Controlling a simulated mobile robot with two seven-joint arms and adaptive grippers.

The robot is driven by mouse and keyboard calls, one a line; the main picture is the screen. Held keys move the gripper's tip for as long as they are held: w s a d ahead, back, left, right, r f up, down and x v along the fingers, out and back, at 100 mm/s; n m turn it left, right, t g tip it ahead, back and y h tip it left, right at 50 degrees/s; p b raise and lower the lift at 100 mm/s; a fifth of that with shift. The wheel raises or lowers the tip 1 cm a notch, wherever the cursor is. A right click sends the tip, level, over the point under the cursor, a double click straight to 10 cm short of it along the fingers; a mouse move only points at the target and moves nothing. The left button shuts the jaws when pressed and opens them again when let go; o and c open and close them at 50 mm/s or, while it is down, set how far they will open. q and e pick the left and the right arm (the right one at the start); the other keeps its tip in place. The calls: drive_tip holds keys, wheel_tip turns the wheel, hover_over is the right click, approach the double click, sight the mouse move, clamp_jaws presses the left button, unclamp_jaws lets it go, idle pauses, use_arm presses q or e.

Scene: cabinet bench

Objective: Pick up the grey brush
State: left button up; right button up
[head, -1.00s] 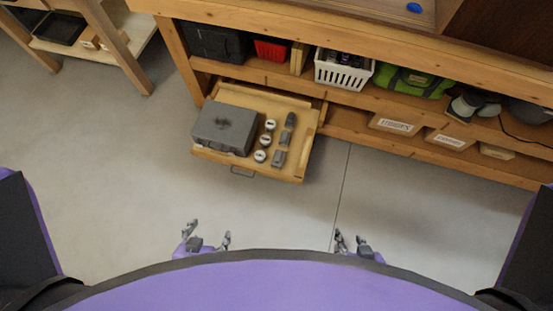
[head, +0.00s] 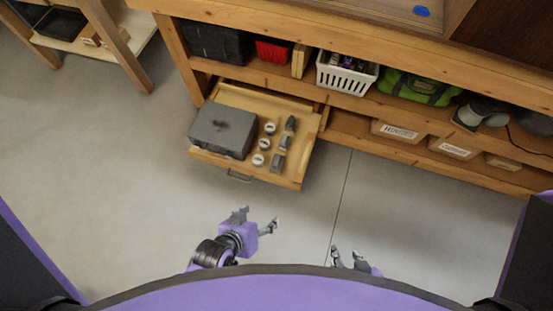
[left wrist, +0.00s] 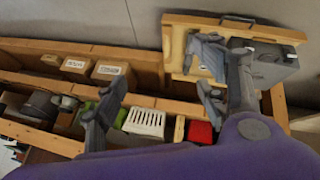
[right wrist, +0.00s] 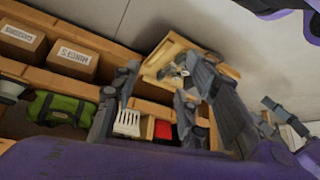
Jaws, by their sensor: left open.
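Several small dark grey items lie in a column in the open drawer (head: 215,157), right of a grey box. The far one (head: 290,123), the middle one (head: 284,143) and the near one (head: 277,162) are too small for me to tell which is the grey brush. My left gripper (head: 257,220) is open and empty over the floor, in front of the drawer and apart from it. My right gripper (head: 346,256) has its fingers apart, empty, low and further right.
The grey box (head: 223,131) fills the drawer's left side. White-topped round items (head: 264,144) stand between it and the grey items. The bench shelf above holds a white basket (head: 345,77) and a green bag (head: 418,87). The floor before the drawer is clear.

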use_arm(q)
drive_tip(key=w+d+f+m+g+h+b, duration=0.1)
drive_tip(key=w+d+f+g+h+b, duration=0.2)
drive_tip(key=d+f+b, duration=0.65)
drive_tip(key=m+g+y+b, duration=0.25)
drive_tip(key=y+b, duration=0.45)
drive_tip(key=b, duration=1.7)
hover_over(277, 160)
drive_tip(key=shift+n, duration=0.45)
drive_tip(key=f, duration=2)
drive_tip(key=shift+s+d+f, duration=0.15)
drive_tip(key=shift+s+f, duration=0.05)
drive_tip(key=shift+s, duration=0.1)
drive_tip(key=f+b, duration=0.1)
drive_tip(key=f, duration=0.1)
drive_tip(key=f+b, duration=0.2)
drive_tip(key=f, duration=0.1)
drive_tip(key=f+b, duration=0.2)
drive_tip(key=shift+w+a+f, duration=0.15)
drive_tip(key=shift+w+a, duration=0.05)
drive_tip(key=shift+w, duration=0.2)
use_arm(e)
wheel_tip(277, 160, down, 36)
drive_tip(key=d+n+g, duration=0.1)
drive_tip(key=d, duration=0.1)
drive_tip(key=shift+s+r+g, duration=0.15)
drive_tip(key=shift+r+g, duration=0.05)
drive_tip(key=shift+g, duration=0.2)
